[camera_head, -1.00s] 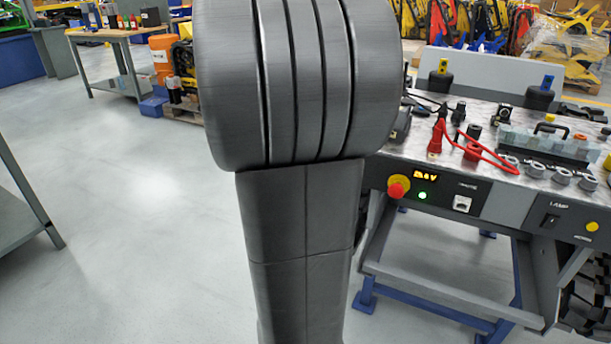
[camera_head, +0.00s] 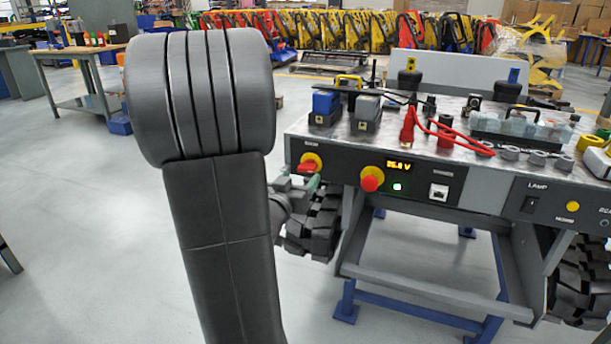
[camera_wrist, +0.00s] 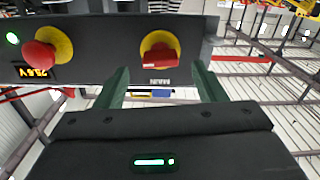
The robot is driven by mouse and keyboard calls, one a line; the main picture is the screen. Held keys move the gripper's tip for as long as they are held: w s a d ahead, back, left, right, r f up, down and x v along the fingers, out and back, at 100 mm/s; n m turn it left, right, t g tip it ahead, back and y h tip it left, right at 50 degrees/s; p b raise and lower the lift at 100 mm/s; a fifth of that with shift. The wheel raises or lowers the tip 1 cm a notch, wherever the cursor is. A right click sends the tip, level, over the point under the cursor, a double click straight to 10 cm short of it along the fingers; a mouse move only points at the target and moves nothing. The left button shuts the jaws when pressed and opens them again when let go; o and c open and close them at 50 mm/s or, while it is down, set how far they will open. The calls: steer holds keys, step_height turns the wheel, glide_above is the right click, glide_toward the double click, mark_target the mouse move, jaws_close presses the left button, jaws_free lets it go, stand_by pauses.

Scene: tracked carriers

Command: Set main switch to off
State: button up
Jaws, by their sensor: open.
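The main switch (camera_head: 308,164) is a red handle on a round yellow plate, at the left end of the carrier's dark front panel. In the wrist view the main switch (camera_wrist: 160,52) is close, with the label MAIN beside it; that view is upside down. The red handle looks roughly crosswise. My gripper (camera_wrist: 161,78) is open and empty, its two green fingers on either side of the switch in the picture. I cannot tell whether they touch it. In the head view my gripper (camera_head: 304,184) is just below and in front of the switch, partly hidden by my arm.
Right of the switch are a red mushroom button (camera_head: 370,180) on yellow, a lit voltage display (camera_head: 398,166) and a green light (camera_head: 397,187). Blue and grey connectors (camera_head: 325,106) stand on the carrier top above. A black track (camera_head: 318,222) lies below.

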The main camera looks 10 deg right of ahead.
mark_target(305, 171)
steer(key=b+x, duration=0.1)
steer(key=x, duration=0.4)
steer(key=shift+w+d, duration=0.1)
steer(key=c, duration=1)
